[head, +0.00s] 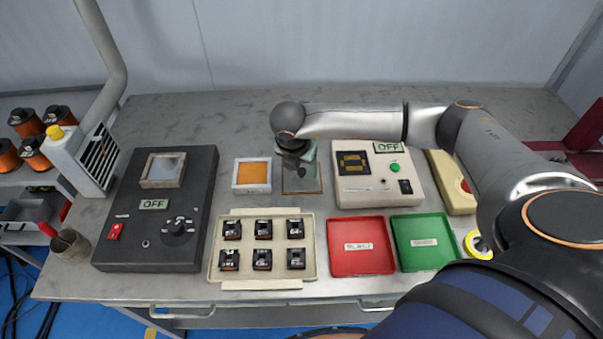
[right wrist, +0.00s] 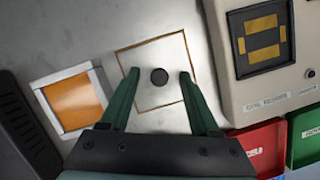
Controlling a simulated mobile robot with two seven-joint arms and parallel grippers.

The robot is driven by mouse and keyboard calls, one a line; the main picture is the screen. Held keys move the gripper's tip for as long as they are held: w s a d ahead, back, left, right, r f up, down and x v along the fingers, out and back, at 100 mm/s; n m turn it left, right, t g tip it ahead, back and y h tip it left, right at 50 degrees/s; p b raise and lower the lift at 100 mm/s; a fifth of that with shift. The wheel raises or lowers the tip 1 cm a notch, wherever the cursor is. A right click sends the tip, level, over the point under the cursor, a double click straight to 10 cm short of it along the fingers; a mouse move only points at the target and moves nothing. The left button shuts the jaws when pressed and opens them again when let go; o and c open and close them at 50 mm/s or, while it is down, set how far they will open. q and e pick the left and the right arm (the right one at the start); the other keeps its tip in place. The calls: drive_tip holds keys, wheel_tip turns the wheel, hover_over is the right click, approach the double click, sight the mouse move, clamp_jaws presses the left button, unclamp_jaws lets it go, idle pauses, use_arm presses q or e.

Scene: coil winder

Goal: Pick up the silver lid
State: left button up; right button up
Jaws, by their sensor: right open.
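The silver lid (right wrist: 150,58) is a flat square plate with a round black knob (right wrist: 159,76), lying inside a thin brown square outline in the right wrist view. In the head view the lid (head: 303,184) is mostly covered by my right gripper (head: 299,172). My right gripper (right wrist: 152,85) is open and empty above the lid. Its two green fingers stand on either side of the knob, with clear gaps, and do not touch it. My left gripper is not in view.
A silver-framed orange square (head: 235,174) lies left of the lid, and a beige tester (head: 352,198) stands close on its right. In front are a beige tray (head: 214,258) with several black parts, a red tray (head: 360,262) and a green tray (head: 420,256). A black control box (head: 118,232) stands left.

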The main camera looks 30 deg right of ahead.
drive_tip(key=shift+f, duration=0.1)
clamp_jaws()
idle(0.4)
